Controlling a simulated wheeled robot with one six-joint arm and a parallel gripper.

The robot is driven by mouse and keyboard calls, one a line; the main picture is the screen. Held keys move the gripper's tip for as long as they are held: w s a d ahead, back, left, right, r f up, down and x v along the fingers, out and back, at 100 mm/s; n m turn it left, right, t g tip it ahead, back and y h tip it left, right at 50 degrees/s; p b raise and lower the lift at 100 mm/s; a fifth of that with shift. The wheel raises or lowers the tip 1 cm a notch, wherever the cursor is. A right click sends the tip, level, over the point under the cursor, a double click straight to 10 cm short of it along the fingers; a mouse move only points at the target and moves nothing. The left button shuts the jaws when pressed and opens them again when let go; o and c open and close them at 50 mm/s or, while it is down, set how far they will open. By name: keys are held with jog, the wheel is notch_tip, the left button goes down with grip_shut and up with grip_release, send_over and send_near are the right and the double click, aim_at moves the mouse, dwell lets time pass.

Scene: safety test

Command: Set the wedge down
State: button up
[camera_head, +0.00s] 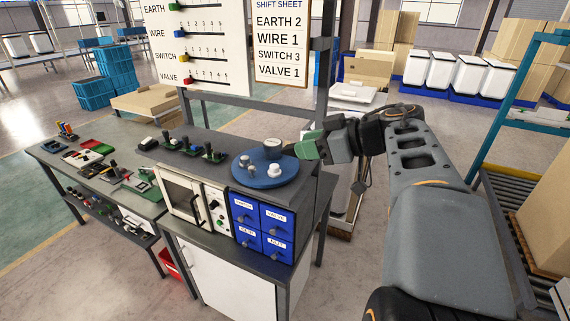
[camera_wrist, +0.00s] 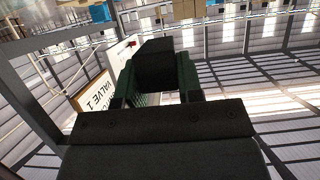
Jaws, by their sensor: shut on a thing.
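My gripper (camera_head: 311,145) reaches in from the right, beside the right edge of a round blue tray (camera_head: 262,181) on the workbench. In the wrist view my gripper (camera_wrist: 157,84) has its two green fingers shut on a dark block, the wedge (camera_wrist: 160,58). The wedge sticks out past the fingertips. In the head view I cannot clearly make out the wedge at the green fingers. The blue tray carries a dark round object (camera_head: 272,147), a white knobbed piece (camera_head: 275,171) and small grey pieces (camera_head: 251,170).
Blue labelled drawers (camera_head: 262,229) and a white oven-like box (camera_head: 181,195) sit under the bench top. A board with sliders (camera_head: 209,48) and a shift sheet (camera_head: 280,44) stand behind. Small parts (camera_head: 190,148) line the bench to the left of the tray.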

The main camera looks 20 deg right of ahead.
jog(key=w+d+f+p, duration=0.2)
jog(key=w+d+f, duration=0.15)
jog(key=w, duration=0.55)
jog(key=p, duration=0.2)
send_over(296, 172)
jog(key=shift+w+d+f, duration=0.1)
jog(key=shift+d+f, duration=0.05)
jog(key=shift+f, duration=4.45)
jog(key=shift+f, duration=0.1)
jog(key=o, duration=0.9)
